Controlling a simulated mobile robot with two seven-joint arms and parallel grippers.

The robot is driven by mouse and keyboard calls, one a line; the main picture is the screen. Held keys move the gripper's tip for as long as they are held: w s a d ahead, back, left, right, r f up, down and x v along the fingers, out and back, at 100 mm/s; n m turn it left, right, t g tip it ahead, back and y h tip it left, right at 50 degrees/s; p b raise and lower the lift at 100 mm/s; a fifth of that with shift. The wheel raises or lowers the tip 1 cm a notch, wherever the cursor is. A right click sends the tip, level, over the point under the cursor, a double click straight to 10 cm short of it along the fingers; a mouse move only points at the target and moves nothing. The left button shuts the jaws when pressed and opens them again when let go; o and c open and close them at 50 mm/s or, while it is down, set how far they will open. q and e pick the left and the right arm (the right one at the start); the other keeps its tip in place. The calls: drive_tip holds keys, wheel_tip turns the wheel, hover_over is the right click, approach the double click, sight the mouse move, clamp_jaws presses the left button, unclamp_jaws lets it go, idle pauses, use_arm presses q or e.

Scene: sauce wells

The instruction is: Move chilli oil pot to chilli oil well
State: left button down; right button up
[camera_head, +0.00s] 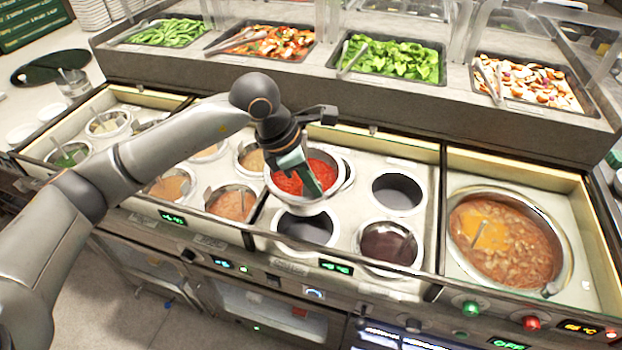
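The chilli oil pot (289,187), a pale round pot with bright red contents, is near the middle of the counter. It looks raised and offset from the ring of the well (348,172) behind it. My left gripper (311,184) reaches down over the pot, with its fingers at the near rim. It appears shut on the pot; the exact contact is partly hidden. A dark, empty-looking well (305,229) lies just in front of the pot, and another (397,190) to its right. I cannot read which well is labelled chilli oil. My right gripper is not in view.
A pot of dark sauce (388,243) sits at front right, beside a large soup pot (505,240). Pots of orange sauce (231,203) stand left. Vegetable trays (395,60) and clear guards line the raised back shelf.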

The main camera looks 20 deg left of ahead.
sight(310, 210)
use_arm(q)
drive_tip(key=shift+f+b, duration=2.4)
drive_tip(key=shift+f, duration=2.05)
wheel_tip(310, 210, down, 9)
drive_tip(key=b, duration=0.8)
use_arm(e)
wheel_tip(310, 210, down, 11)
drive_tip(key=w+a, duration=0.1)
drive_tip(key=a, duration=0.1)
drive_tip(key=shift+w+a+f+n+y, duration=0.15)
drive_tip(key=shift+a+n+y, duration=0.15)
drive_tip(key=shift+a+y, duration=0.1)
use_arm(q)
drive_tip(key=shift+w+f, duration=0.1)
drive_tip(key=shift+f+b, duration=0.3)
drive_tip(key=shift+b, duration=0.35)
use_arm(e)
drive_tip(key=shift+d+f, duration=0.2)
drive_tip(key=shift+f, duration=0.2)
use_arm(q)
drive_tip(key=c, duration=1)
unclamp_jaws()
drive_tip(key=shift+f, duration=0.15)
drive_tip(key=shift+o, duration=0.2)
drive_tip(key=shift+s+f, duration=0.1)
drive_tip(key=shift+s, duration=0.1)
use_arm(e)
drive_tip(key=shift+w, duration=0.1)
